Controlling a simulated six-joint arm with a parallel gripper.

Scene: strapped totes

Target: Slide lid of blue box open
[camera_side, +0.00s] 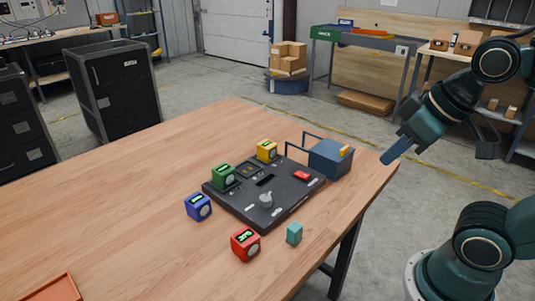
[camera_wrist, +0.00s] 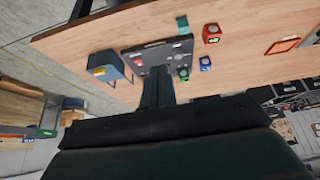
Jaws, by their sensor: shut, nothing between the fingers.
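A blue-grey box (camera_side: 330,157) stands at the right edge of the table, beside a dark panel board. Its lid looks closed, with a yellow tab (camera_side: 345,151) on top at the right. A thin blue frame (camera_side: 297,146) sticks out from its left side. In the wrist view the box (camera_wrist: 103,66) is at the left, its yellow tab facing the camera. My gripper (camera_side: 388,159) is shut and empty, pointing down and left, to the right of the box and apart from it. Its shut fingers also show in the wrist view (camera_wrist: 158,76).
The dark board (camera_side: 237,204) carries a red button (camera_side: 302,176) and a grey knob. Green, yellow, blue and red display cubes stand on or around it. A small teal block (camera_side: 294,232) is in front. An orange tray (camera_side: 61,288) lies at front left. The left tabletop is clear.

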